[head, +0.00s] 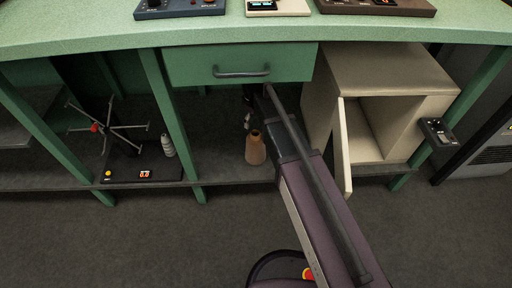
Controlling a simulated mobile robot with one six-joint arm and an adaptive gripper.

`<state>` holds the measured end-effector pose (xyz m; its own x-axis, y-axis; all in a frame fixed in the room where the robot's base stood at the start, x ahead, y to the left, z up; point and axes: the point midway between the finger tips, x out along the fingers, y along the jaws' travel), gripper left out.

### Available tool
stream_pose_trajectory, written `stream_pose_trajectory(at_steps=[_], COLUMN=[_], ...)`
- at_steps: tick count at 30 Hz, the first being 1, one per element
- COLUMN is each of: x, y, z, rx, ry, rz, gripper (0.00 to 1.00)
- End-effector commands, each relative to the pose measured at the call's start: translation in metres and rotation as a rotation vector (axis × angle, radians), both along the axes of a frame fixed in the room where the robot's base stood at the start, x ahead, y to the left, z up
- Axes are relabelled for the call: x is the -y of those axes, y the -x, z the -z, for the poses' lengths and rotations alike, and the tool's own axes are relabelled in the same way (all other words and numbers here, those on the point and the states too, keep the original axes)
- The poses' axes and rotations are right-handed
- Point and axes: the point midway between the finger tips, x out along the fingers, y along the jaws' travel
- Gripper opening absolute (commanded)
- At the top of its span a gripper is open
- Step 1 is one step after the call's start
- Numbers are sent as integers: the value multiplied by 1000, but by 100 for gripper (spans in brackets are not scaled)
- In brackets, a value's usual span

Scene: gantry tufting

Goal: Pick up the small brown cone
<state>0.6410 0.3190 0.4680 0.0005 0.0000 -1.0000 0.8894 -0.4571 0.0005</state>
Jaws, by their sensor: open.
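A small brown cone (255,150) stands upright on the lower shelf of the green bench, under the drawer. It is tan-brown, wide at the base and narrow at the top. My arm reaches in from the lower right, passing just right of the cone. My gripper (247,121) hangs just above and slightly left of the cone's top, apart from it as far as I can tell. It is open and holds nothing. The gripper is small and dark in this view, and the drawer and my arm hide part of it.
A shut green drawer (240,65) with a grey handle is close above my gripper. A beige cabinet (385,75) with its door (342,150) open stands to the right.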

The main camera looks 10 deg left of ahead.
Motion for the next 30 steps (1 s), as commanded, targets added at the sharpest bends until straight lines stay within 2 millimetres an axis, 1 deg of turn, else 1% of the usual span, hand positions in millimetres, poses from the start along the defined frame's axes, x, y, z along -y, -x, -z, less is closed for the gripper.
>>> stream_pose_trajectory(at_steps=[15,30], x=[6,7], y=[-3,-3], z=[23,25], rx=[0,0], ry=[0,0], rz=[9,10], gripper=[97,97])
